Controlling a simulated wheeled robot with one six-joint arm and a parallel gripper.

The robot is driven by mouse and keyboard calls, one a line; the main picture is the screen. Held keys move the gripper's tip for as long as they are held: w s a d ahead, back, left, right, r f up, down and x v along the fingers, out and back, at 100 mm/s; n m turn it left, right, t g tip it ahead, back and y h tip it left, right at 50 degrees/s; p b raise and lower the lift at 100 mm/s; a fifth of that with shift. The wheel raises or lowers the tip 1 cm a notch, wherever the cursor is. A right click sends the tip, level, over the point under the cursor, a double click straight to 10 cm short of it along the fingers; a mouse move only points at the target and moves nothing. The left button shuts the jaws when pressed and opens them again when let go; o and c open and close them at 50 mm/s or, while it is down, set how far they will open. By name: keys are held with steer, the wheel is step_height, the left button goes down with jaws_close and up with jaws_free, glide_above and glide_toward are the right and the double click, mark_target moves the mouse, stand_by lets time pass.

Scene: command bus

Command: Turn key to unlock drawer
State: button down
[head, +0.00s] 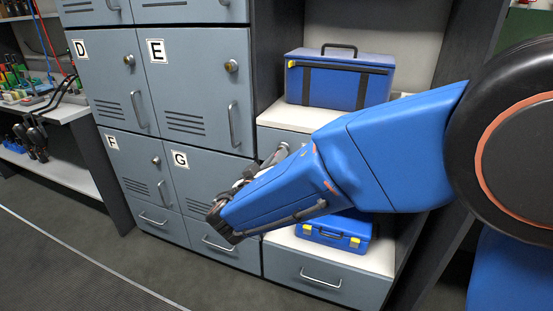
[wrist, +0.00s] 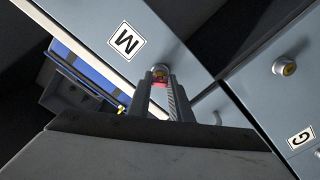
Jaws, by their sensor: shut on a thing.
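In the wrist view, a grey-blue drawer front (wrist: 185,32) bears a white label that reads as M or W. A round brass lock (wrist: 159,70) sits below the label, with a small red piece (wrist: 160,84), apparently the key, at it. My gripper (wrist: 161,90) is shut on this red piece, its fingers close against the drawer front. How far the key is turned cannot be told.
Grey lockers stand to the left, including locker E (head: 190,95) and locker G (head: 205,190). A large blue case (head: 335,82) stands on the shelf above. A small blue case (head: 333,236) rests below my arm, over a lower drawer (head: 315,280). Floor is clear at front left.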

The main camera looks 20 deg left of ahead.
steer(key=shift+m, duration=1.8)
steer(key=shift+m, duration=1.8)
steer(key=c, duration=1.5)
jaws_free()
steer(key=shift+m, duration=0.3)
steer(key=shift+s+a, duration=0.15)
steer(key=shift+s, duration=1.25)
